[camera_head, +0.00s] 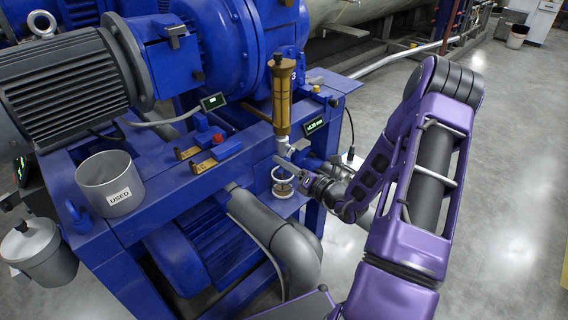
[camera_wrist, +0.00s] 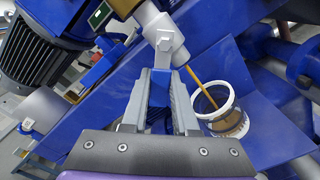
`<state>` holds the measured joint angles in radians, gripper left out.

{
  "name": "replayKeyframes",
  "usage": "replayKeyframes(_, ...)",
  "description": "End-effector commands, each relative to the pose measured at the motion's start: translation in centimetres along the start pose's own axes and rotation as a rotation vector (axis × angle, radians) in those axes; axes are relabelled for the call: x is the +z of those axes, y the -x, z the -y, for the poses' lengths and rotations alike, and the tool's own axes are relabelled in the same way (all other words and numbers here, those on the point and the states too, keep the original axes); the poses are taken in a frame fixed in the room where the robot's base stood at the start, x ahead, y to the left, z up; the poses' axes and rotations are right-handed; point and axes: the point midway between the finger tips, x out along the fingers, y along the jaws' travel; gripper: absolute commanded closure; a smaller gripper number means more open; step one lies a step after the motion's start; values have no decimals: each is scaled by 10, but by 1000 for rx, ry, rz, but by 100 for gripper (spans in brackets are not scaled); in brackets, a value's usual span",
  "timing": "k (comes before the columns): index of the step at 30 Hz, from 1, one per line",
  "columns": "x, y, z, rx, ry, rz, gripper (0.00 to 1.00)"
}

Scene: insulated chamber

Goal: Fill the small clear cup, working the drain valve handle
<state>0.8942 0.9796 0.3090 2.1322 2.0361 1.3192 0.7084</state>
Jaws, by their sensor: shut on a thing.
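The drain valve (camera_head: 283,147) hangs below an amber column; it also shows in the wrist view (camera_wrist: 165,38). My gripper (camera_head: 302,178) is shut on the handle; in the wrist view the fingers (camera_wrist: 162,95) reach up to just below the valve body, and the grasp itself is partly hidden. A thin amber stream (camera_wrist: 200,86) runs from the valve into the small clear cup (camera_wrist: 215,108). The cup has white rims and amber liquid in its lower part. In the head view the cup (camera_head: 283,186) stands under the valve.
The amber column (camera_head: 282,95) rises beside a blue machine. A grey container labelled USED (camera_head: 110,182) stands at the left on the blue frame (camera_head: 185,185). Brass blocks with red parts (camera_head: 203,160) lie between. A grey pipe (camera_head: 285,245) bends below. Open floor lies right.

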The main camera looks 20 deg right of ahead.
Motion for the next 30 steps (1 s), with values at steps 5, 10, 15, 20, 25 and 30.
replayKeyframes(5,0,0,0,-1,0,0,100)
replayKeyframes(10,0,0,0,-1,-1,0,60)
replayKeyframes(15,0,0,0,0,-1,0,43)
replayKeyframes(20,0,0,0,0,-1,0,43)
replayKeyframes(25,1,8,1,-2,-1,1,43)
replayKeyframes(30,1,37,1,-4,-3,2,43)
